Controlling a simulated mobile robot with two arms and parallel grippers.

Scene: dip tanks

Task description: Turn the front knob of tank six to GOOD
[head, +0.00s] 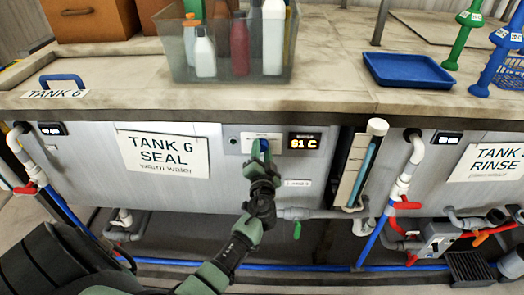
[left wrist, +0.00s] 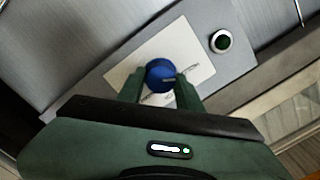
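Tank six has a grey front panel with a "TANK 6 SEAL" sign (head: 163,154). Its blue front knob (left wrist: 160,74) sits on a pale label plate (left wrist: 125,75) in the left wrist view; the label's writing is mostly covered and too small to read. My left gripper (head: 261,151) is at the knob in the head view. In the left wrist view its green fingers (left wrist: 161,80) lie on either side of the knob with no clear gap, so it looks shut on it. A display (head: 304,143) right of the knob reads 61 C. My right gripper is not in view.
A clear bin of bottles (head: 190,72) stands on the counter above the knob. A blue tray (head: 407,69) lies to its right. Pipes and a green-handled valve (head: 297,230) run below the panel. A round dark button (left wrist: 221,41) sits near the knob.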

